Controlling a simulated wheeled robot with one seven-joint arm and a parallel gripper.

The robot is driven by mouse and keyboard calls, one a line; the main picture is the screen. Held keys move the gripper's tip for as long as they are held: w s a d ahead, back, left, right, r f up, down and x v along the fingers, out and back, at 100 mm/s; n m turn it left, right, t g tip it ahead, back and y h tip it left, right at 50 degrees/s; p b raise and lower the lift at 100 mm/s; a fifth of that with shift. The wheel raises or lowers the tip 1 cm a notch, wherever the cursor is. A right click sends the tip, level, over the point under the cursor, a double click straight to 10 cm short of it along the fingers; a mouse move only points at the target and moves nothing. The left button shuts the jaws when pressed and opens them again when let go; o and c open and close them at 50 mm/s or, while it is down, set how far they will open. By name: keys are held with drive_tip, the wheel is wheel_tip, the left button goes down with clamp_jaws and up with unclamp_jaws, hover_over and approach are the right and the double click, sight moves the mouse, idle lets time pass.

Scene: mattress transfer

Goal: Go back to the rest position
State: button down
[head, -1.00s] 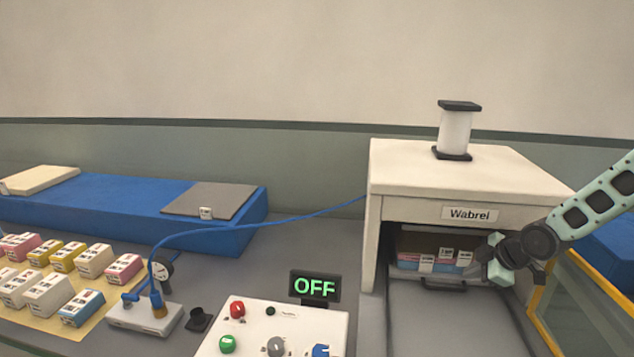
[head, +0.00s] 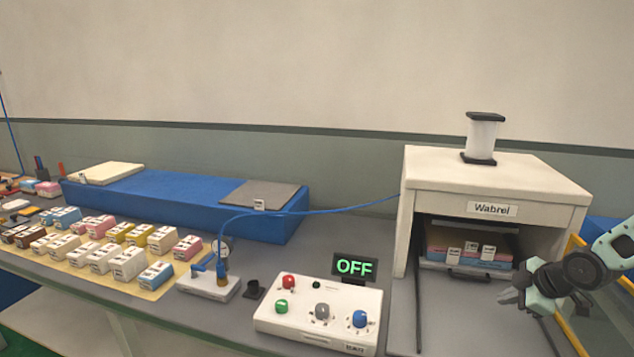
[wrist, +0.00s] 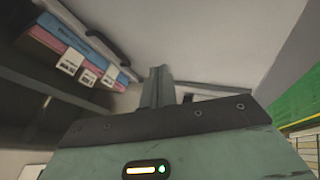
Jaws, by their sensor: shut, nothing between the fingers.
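My gripper (head: 520,290) is at the right of the head view, in front of and to the right of the open Wabrel machine (head: 493,192). Its fingers are shut with nothing between them. In the wrist view the closed fingers (wrist: 158,88) point toward a pale surface. A tray with stacked pink and blue slabs (head: 470,256) sits inside the machine's opening, apart from my gripper. The slabs with white labels also show at the upper left of the wrist view (wrist: 75,45).
A control box (head: 290,318) with knobs and an OFF display (head: 355,267) stands left of the machine. A blue block (head: 160,200) and several labelled small blocks (head: 130,263) lie further left. A yellow-framed panel (head: 572,335) is by my arm at the right.

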drive_tip(key=s+a+r+m+g+h, duration=0.15)
drive_tip(key=s+a+r, duration=0.35)
drive_tip(key=a, duration=0.6)
drive_tip(key=s+a+r+m+g, duration=0.1)
drive_tip(key=s+a+r+g, duration=0.2)
drive_tip(key=s+a, duration=0.6)
drive_tip(key=s+a+r+m, duration=0.1)
drive_tip(key=s+a+r, duration=0.1)
drive_tip(key=s, duration=0.4)
drive_tip(key=s+a+r+m+g, duration=0.1)
drive_tip(key=s+a+r, duration=0.1)
drive_tip(key=s+a, duration=0.2)
drive_tip(key=s+a+r+m+g, duration=0.1)
drive_tip(key=s+a+r, duration=0.1)
drive_tip(key=s, duration=0.8)
drive_tip(key=shift+s+a+r+h, duration=0.25)
drive_tip(key=shift+a+h, duration=0.1)
drive_tip(key=shift+a, duration=0.55)
